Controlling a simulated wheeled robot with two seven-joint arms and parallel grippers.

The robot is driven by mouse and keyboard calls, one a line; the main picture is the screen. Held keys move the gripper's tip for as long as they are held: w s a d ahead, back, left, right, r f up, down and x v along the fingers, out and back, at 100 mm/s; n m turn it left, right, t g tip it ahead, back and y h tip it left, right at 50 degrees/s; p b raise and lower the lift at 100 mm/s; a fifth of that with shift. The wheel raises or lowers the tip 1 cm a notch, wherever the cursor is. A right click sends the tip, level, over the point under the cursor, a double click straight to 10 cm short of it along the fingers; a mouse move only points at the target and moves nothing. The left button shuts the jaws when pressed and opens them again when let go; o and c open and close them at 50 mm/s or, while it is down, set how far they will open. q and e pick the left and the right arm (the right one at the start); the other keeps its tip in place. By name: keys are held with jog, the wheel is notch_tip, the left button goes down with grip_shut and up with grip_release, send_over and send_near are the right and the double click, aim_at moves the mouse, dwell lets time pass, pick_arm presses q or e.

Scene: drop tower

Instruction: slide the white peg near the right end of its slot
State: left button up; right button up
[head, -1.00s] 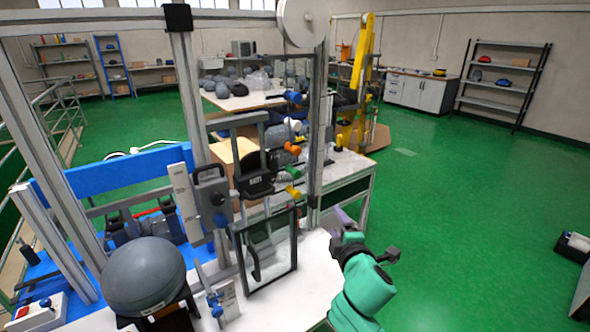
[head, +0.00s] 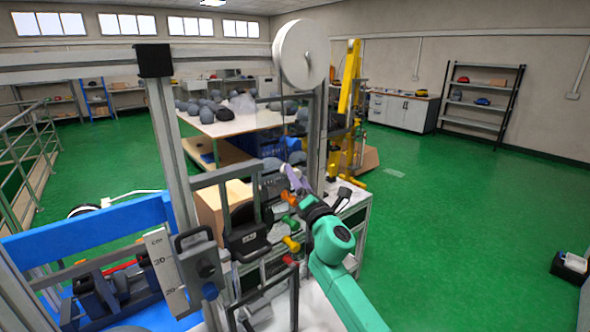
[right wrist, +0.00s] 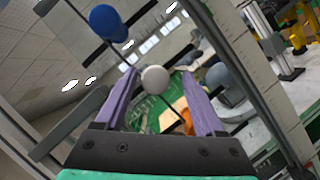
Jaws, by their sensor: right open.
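The white peg (right wrist: 155,79) shows as a round white knob in the right wrist view. It appears between the two purple fingers of my right gripper (right wrist: 160,98), with space visible on both sides. The gripper is open. How deep the knob lies between the fingertips is hard to tell. In the head view my right gripper (head: 295,180) is raised in front of the upright panel of coloured pegs, and I cannot make out the white peg there. The slot's ends are not clear in either view. My left gripper is not in view.
A blue peg (right wrist: 108,22) is nearby in the right wrist view. In the head view, orange (head: 288,198), green (head: 290,221) and yellow (head: 292,243) pegs sit below my right gripper. A grey post and white wheel (head: 301,53) stand close behind.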

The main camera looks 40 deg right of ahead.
jog(key=shift+w+r, duration=0.3)
jog(key=shift+w, duration=0.15)
jog(key=shift+r, duration=0.1)
jog(key=shift+s, duration=0.1)
jog(key=shift+c, duration=0.9)
grip_shut()
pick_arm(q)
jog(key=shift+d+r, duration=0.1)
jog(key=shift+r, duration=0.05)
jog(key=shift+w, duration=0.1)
